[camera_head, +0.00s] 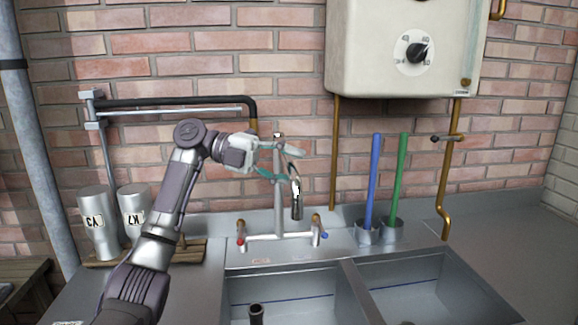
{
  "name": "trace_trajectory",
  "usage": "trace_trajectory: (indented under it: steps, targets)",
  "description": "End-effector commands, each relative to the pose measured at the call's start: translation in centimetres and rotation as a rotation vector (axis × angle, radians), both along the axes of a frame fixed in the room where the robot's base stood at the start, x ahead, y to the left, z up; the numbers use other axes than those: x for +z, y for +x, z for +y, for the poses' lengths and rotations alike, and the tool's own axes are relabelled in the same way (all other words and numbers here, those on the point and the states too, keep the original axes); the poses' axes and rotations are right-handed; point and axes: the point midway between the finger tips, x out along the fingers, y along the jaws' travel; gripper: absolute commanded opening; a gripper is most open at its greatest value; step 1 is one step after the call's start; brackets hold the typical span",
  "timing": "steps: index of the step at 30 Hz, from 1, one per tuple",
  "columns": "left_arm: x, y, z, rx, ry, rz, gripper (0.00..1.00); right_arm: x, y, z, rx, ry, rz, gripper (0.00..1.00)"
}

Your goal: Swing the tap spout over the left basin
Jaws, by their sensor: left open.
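The tap (278,212) stands upright behind the sink, with a red-marked handle on its left and a blue-marked one on its right. Its spout (296,200) curves down and ends near the divider side of the left basin (290,295). The right basin (425,285) lies beyond the divider. My left gripper (288,165) comes in from the left at the height of the spout's upper part. Its fingers are open, one above the other, around or just in front of the spout; contact is unclear. My right gripper is not in view.
A cream water heater (400,45) hangs above right with copper pipes. Blue (373,180) and green (400,175) sticks stand in metal cups behind the right basin. Two metal canisters (98,225) stand on a wooden board at left. A pipe stands upright in the left basin.

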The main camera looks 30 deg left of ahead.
Motion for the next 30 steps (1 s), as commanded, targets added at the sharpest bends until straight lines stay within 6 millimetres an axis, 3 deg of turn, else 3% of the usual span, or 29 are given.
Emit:
trace_trajectory:
  steps: [8, 21, 30]
  targets:
    - [0.4, -0.4, 1.6, 0.003, -0.001, -0.001, 0.47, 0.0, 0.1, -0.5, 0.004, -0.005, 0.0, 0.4]
    - [1.9, -2.5, 9.8, 0.003, -0.001, 0.0, 0.47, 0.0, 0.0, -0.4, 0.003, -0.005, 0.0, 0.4]
    - [2.2, -3.1, 11.4, -0.001, -0.001, 0.0, 0.47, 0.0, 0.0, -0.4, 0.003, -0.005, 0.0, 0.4]
